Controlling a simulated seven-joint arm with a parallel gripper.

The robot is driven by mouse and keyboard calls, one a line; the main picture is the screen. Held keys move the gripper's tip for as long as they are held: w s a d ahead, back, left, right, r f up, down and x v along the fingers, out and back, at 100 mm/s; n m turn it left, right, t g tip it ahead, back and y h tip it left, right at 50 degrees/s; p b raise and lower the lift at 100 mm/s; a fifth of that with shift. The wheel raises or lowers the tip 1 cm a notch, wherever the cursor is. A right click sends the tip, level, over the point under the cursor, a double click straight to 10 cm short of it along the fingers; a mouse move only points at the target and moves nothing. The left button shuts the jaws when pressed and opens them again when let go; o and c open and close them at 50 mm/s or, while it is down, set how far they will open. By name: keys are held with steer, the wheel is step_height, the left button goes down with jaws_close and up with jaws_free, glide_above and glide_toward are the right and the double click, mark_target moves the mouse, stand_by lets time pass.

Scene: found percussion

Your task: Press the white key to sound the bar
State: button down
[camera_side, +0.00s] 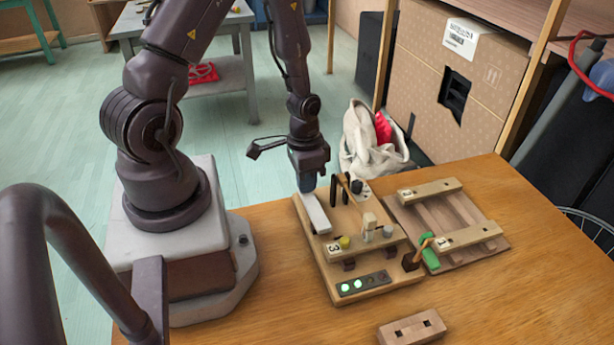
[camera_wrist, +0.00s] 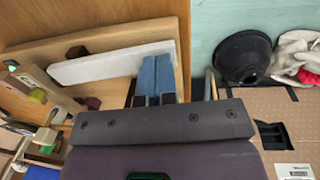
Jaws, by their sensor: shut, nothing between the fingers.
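The white key (camera_side: 314,213) is a long pale bar along the left side of a wooden instrument board (camera_side: 377,298). It also shows in the wrist view (camera_wrist: 105,65), running left from my fingers. My gripper (camera_side: 307,183) points down at the key's far end, its blue fingers (camera_wrist: 157,76) shut with nothing between them. The fingertips are beside or over that end; I cannot tell whether they touch it. A wooden bar (camera_side: 368,243) marked 3 lies across the board, with a yellow knob near its left end. A thin stick and a pale mallet-like head stand behind it.
A small wooden block (camera_side: 411,328) lies at the table's front. A panel (camera_side: 363,284) on the board shows green lights. The table right of the block is clear.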

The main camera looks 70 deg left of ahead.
steer(key=shift+r, duration=0.8)
step_height(320, 180, up, 14)
stand_by(0.6)
stand_by(0.7)
